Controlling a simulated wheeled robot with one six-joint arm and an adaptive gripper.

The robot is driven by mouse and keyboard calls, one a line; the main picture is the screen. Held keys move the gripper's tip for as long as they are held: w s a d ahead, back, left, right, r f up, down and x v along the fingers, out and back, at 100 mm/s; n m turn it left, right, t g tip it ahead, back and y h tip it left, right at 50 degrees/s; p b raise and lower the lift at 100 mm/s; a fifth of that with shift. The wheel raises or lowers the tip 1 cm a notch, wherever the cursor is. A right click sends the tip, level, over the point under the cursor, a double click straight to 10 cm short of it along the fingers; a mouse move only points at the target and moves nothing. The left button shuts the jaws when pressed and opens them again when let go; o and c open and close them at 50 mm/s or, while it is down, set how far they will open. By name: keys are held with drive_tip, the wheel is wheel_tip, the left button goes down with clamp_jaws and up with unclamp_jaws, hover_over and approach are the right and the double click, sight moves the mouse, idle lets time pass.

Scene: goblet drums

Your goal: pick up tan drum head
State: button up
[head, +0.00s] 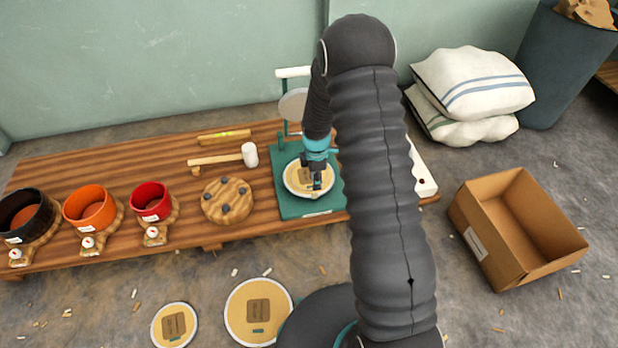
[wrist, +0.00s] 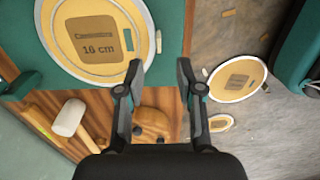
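A tan drum head (head: 294,181) with a pale rim lies flat on the green plate of a stand on the bench. In the wrist view this drum head (wrist: 70,35) is at the upper left, cut by the frame edge, with a brown "16 cm" label. Two more tan drum heads lie on the floor, a larger one (head: 258,313) and a smaller one (head: 174,325). My gripper (head: 317,184) is low over the right part of the drum head on the stand. In the wrist view my gripper (wrist: 158,74) has its fingers apart with nothing between them, beside the rim.
The green stand (head: 283,203) has an upright with a round disc behind. A mallet (head: 230,158), a round knobbed wooden block (head: 227,202) and black, orange and red drum shells (head: 150,203) stand left on the bench. An open cardboard box (head: 476,245) is right.

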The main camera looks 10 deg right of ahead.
drive_tip(key=shift+w+f, duration=0.1)
drive_tip(key=shift+f, duration=3.35)
clamp_jaws()
